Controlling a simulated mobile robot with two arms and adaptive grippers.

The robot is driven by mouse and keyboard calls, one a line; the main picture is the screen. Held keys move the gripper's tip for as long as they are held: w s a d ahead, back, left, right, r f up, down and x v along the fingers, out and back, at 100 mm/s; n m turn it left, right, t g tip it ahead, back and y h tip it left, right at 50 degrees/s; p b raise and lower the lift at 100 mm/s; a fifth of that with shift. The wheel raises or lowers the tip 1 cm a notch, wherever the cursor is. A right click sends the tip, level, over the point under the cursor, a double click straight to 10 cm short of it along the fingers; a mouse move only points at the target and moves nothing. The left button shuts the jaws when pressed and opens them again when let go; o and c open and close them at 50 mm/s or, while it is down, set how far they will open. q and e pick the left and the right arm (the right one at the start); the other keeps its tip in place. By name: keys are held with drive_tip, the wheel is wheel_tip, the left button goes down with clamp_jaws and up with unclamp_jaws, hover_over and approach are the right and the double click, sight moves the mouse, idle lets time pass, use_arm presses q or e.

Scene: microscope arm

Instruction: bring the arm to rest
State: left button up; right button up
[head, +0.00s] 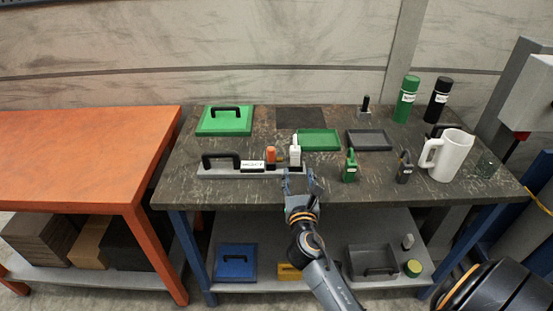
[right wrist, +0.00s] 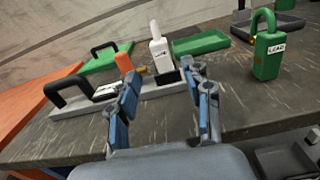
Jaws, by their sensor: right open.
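My right gripper (head: 301,180) is open and empty at the front edge of the dark worktable (head: 235,141). In the right wrist view its two blue-padded fingers (right wrist: 165,105) stand apart with nothing between them. Just beyond the fingertips is a long grey base (head: 225,173) with a black handle (head: 220,158), a white label plate, an orange piece (head: 271,155) and a white labelled piece (head: 295,153). The right wrist view also shows the white piece (right wrist: 160,52) upright. I see no contact between the fingers and these. My left gripper is out of view.
Right of the gripper stand a green padlock-shaped piece (head: 349,168), a dark one (head: 404,170) and a white mug (head: 449,157). Behind are a green lidded box (head: 225,121), a green tray (head: 319,140) and a dark tray (head: 369,140). An orange table (head: 80,150) stands left.

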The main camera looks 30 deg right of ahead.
drive_tip(key=shift+a, duration=0.1)
drive_tip(key=s+a+f+m+g+y, duration=0.1)
drive_tip(key=s+a+f+m+g, duration=0.2)
drive_tip(key=s+m, duration=0.4)
drive_tip(key=s+a+f+m+g+y, duration=0.1)
drive_tip(key=s+f+m+g+y, duration=0.15)
drive_tip(key=s+f+m, duration=0.55)
drive_tip(key=s+a+f+m+g+y, duration=0.2)
drive_tip(key=s+a+m+g+y, duration=0.45)
drive_tip(key=s+a+m, duration=0.6)
wheel_tip(320, 180, down, 28)
drive_tip(key=s+g, duration=0.2)
drive_tip(key=s, duration=0.1)
drive_tip(key=s+d+f+h, duration=0.1)
drive_tip(key=s+d+f, duration=0.2)
drive_tip(key=s+f, duration=1.1)
drive_tip(key=shift+s+d+g, duration=0.2)
drive_tip(key=shift+s+g, duration=0.1)
drive_tip(key=shift+s, duration=0.3)
